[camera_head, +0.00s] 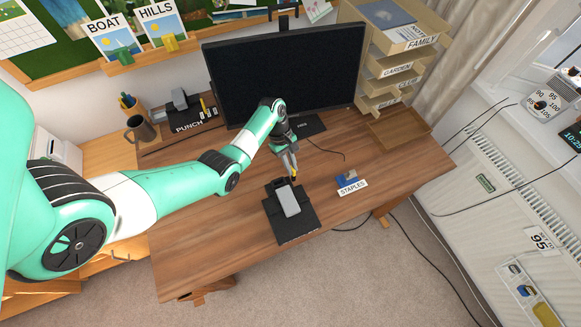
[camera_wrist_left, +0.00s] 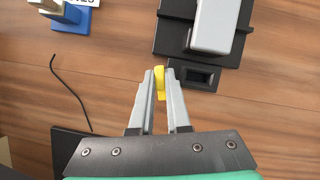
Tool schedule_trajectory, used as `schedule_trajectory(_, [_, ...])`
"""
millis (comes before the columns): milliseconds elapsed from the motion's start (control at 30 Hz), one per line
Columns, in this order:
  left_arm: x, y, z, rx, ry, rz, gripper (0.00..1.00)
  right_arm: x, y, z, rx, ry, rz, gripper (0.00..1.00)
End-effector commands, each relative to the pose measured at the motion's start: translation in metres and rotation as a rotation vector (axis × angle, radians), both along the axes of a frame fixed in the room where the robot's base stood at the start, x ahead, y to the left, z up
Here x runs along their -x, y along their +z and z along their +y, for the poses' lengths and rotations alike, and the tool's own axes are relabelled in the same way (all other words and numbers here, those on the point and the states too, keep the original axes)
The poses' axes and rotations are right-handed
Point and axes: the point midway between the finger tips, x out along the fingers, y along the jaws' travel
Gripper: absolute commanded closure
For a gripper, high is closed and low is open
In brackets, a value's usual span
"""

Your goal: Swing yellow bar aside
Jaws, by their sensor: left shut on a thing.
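The yellow bar (camera_wrist_left: 160,80) is small and sits between the fingertips of my left gripper (camera_wrist_left: 161,92), which is shut on it. In the head view the left gripper (camera_head: 290,163) points down at the back edge of a black mat, and a bit of yellow shows at its tips. A pale grey device (camera_head: 288,201) with a dark base lies on the black mat (camera_head: 295,228). In the left wrist view the device (camera_wrist_left: 216,22) is just beyond the fingers, to the right. Whether the bar joins the device is hidden. My right gripper is not in view.
A monitor (camera_head: 285,70) stands behind. A PUNCH tray (camera_head: 187,127) and dark mug (camera_head: 140,128) are back left; a tray tower (camera_head: 400,60) is back right. The front-left desk is clear.

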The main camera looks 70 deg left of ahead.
Motion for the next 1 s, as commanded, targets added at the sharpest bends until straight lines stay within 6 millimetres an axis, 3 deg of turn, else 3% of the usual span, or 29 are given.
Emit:
schedule_trajectory(300, [-0.0027, -0.0002, 0.0005, 0.0, -0.139, -0.001, 1.0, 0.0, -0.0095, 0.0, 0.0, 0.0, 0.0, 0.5])
schedule_trajectory(800, [-0.0026, 0.0005, 0.0004, 0.001, -0.166, -0.001, 1.0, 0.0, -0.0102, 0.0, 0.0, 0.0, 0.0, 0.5])
schedule_trajectory(833, [-0.0027, 0.0005, 0.0004, 0.001, -0.166, -0.001, 0.84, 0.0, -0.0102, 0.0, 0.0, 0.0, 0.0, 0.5])
schedule_trajectory(1000, [-0.0026, 0.0004, 0.0004, 0.0, -0.165, -0.001, 0.55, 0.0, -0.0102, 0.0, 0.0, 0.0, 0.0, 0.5])
